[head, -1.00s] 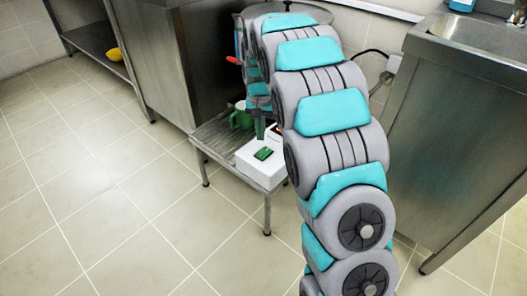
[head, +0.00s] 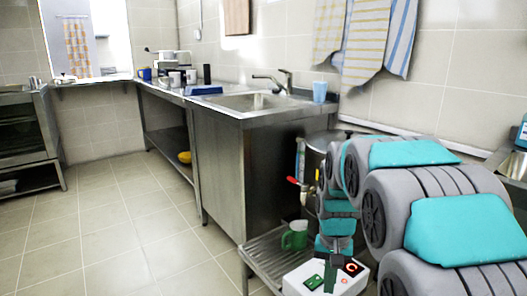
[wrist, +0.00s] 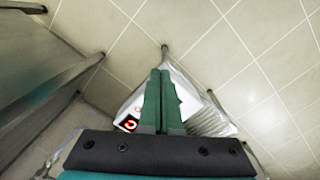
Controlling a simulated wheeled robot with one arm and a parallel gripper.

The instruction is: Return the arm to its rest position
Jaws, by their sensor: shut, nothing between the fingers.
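My gripper (head: 330,284) hangs pointing down in front of or over the white control box (head: 297,284) in the head view. In the wrist view, the two dark green fingers (wrist: 160,75) lie together with nothing between them. The white box (wrist: 190,76) shows below and around them, partly hidden. My arm is bent over from the right side of the head view, still stretched out toward the low metal stand. It hides part of the large steel pot (head: 322,141).
A steel sink counter (head: 225,155) stands behind. The tiled floor (head: 110,235) at left is clear.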

